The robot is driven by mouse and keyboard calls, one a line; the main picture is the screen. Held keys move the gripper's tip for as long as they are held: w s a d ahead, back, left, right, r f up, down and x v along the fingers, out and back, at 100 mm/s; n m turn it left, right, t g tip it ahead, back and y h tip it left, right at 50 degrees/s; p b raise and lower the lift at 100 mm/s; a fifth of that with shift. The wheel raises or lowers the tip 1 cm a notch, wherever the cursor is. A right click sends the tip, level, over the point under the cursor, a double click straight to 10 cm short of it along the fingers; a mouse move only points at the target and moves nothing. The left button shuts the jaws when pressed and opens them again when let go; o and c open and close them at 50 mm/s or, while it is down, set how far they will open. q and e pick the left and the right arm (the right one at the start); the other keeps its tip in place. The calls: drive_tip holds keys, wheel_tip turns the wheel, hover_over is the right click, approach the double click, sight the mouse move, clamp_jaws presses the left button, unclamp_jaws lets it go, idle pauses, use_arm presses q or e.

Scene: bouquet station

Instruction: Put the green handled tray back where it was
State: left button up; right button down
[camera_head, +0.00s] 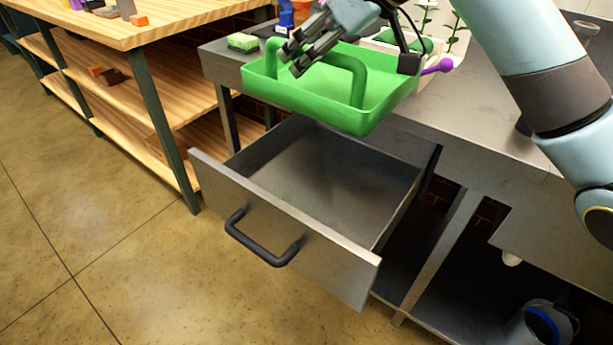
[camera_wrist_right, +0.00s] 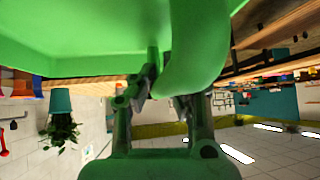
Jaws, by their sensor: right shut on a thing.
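The green handled tray (camera_head: 345,116) is held in the air above the open drawer's back end and the front edge of the metal table. It is slightly tilted and looks empty in the part that shows. My right gripper (camera_head: 296,60) is shut on the tray's handle (camera_head: 352,62) at its left end. In the right wrist view the green handle (camera_wrist_right: 200,50) passes between the fingers of the gripper (camera_wrist_right: 168,95). The open metal drawer (camera_head: 276,205) below is empty and has a dark pull handle. My left gripper does not show.
A wooden shelf unit (camera_head: 170,30) stands at left. A bucket (camera_head: 540,325) sits low at right.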

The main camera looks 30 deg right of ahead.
wheel_tip(320, 180, down, 24)
drive_tip(key=b, duration=0.4)
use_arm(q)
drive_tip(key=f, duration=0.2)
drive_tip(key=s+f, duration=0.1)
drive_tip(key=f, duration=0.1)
use_arm(e)
drive_tip(key=shift+r, duration=0.1)
drive_tip(key=c, duration=1.4)
unclamp_jaws()
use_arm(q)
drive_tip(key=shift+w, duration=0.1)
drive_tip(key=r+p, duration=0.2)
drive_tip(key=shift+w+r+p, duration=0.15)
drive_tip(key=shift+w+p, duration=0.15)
use_arm(e)
drive_tip(key=v, duration=1.2)
